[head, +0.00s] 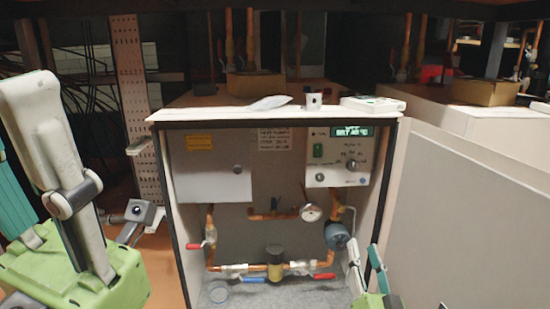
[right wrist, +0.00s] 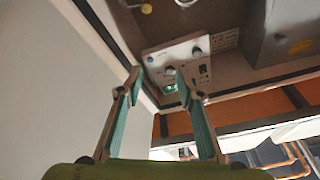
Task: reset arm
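My right gripper (head: 367,258) is low in front of the right side of the open heat pump cabinet (head: 180,230) in the head view. In the right wrist view my right gripper (right wrist: 161,85) has its two teal-padded fingers apart, with nothing between them. The control panel (right wrist: 180,60) shows beyond the fingertips, apart from them. My left gripper (head: 62,190) is large and close at the left edge in the head view, with a green body and grey finger links. It is partly cut off, so its opening is unclear.
The cabinet holds copper pipes, a gauge (head: 310,212), red-handled valves and a lit control panel (head: 337,157). A white device (head: 373,104) and a small cup (head: 313,101) stand on its top. A large pale panel (head: 470,215) stands at the right.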

